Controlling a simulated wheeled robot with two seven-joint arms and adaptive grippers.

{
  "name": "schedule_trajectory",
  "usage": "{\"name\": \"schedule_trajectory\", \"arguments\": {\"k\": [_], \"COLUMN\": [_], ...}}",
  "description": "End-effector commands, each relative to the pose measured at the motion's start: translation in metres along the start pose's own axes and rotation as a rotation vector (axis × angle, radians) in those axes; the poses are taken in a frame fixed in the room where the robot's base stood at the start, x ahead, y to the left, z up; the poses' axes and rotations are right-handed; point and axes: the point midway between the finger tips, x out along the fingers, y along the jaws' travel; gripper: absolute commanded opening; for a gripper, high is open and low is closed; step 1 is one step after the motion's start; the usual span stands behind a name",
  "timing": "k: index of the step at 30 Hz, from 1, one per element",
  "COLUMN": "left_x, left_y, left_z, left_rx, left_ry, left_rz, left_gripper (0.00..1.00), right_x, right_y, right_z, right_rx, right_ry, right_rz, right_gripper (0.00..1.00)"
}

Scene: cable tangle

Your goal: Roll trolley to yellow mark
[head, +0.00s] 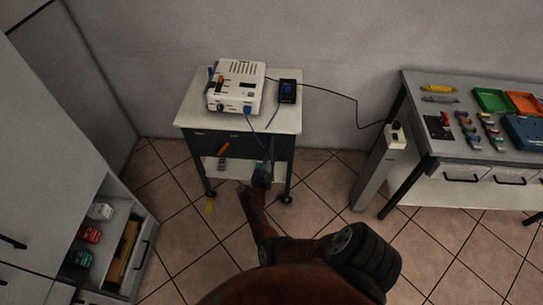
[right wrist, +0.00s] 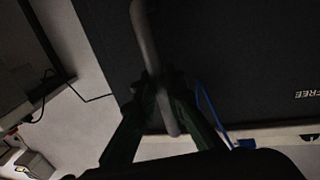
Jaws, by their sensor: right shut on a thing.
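The trolley (head: 193,111) stands against the back wall, with a light top, a dark front and a lower shelf. Its grey handle bar (right wrist: 146,38) shows in the right wrist view. My right gripper (head: 263,172) is at the right part of the trolley's front, and in the right wrist view its dark fingers (right wrist: 163,88) are shut around the bar. My left gripper is out of view.
A white device (head: 237,88) and a dark handheld unit (head: 288,91) sit on the trolley top. A black cable runs to a socket post (head: 380,170) at right. A workbench (head: 415,92) stands right, an open drawer cabinet (head: 143,240) left. Tiled floor between is clear.

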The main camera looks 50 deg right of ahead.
Motion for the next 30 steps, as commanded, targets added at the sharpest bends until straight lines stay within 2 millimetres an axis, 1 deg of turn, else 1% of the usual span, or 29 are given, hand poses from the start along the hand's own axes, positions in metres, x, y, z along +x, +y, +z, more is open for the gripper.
{"name": "schedule_trajectory", "arguments": {"k": [1, 3, 4, 11, 16, 18, 22, 26, 30], "left_x": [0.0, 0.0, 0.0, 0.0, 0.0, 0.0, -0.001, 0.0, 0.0], "left_y": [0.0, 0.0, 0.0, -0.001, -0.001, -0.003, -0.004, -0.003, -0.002], "left_z": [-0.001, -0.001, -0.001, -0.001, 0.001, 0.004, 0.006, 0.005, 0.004], "left_rx": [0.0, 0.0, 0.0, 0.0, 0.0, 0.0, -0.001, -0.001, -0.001], "left_ry": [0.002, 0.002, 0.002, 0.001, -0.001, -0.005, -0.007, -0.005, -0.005], "left_rz": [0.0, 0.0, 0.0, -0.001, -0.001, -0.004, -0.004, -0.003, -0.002], "left_gripper": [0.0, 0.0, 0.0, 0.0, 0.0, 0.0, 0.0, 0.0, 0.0], "right_x": [-0.001, -0.001, -0.001, -0.001, 0.0, 0.0, -0.006, -0.022, -0.044], "right_y": [-0.009, -0.01, -0.01, -0.007, -0.004, -0.004, -0.004, -0.003, -0.004], "right_z": [-0.002, -0.002, -0.002, -0.002, -0.001, -0.001, 0.0, 0.0, 0.0], "right_rx": [0.004, 0.004, 0.004, 0.004, 0.003, 0.003, 0.003, 0.004, 0.003], "right_ry": [-0.002, -0.002, -0.002, -0.001, -0.001, -0.001, -0.002, -0.003, -0.004], "right_rz": [-0.016, -0.017, -0.017, -0.013, -0.008, -0.007, -0.007, -0.007, -0.008], "right_gripper": [0.0, 0.0, 0.12, 0.28, 0.28, 0.28, 0.28, 0.28, 0.28]}}
